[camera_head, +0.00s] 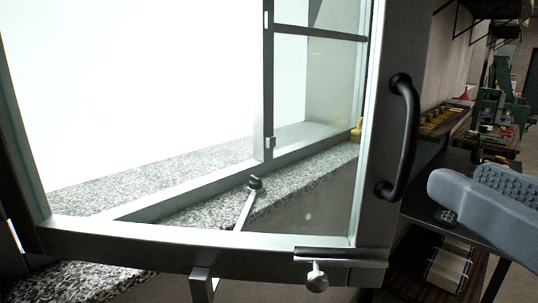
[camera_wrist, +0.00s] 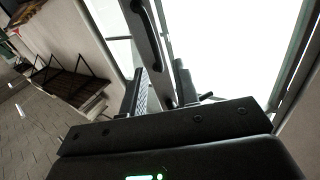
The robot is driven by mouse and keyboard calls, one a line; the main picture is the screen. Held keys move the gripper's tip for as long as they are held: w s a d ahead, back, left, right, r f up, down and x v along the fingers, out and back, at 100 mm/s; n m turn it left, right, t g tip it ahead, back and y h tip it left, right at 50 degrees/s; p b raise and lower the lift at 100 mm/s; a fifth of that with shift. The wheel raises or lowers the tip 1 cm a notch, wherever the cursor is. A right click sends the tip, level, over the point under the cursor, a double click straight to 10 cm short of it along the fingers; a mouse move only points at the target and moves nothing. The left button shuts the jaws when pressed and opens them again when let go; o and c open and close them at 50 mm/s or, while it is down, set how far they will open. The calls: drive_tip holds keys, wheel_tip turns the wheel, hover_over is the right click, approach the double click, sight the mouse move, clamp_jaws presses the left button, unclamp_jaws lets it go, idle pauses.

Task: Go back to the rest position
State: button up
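My gripper (camera_head: 478,188) is at the right edge of the head view, its grey fingers pointing left. It is to the right of and below the black curved handle (camera_head: 408,135) on the window frame, and appears apart from it. In the wrist view my gripper (camera_wrist: 160,76) shows two dark fingers with a gap between them and nothing held. The handle (camera_wrist: 146,36) shows beyond the fingers there. The dark-framed window sash (camera_head: 190,254) stands swung open, with a metal stay (camera_head: 243,208) behind its glass.
A speckled stone sill (camera_head: 290,190) lies behind the glass. A dark table (camera_head: 486,218) and a shelf with books (camera_head: 448,268) stand at right, behind my gripper. A wooden workbench (camera_head: 440,122) with items runs along the wall. The wrist view shows a paved floor (camera_wrist: 30,130) at left.

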sight(407, 149)
drive_tip(key=x, duration=0.7)
drive_tip(key=shift+w, duration=0.2)
drive_tip(key=shift+o, duration=0.3)
idle(2.5)
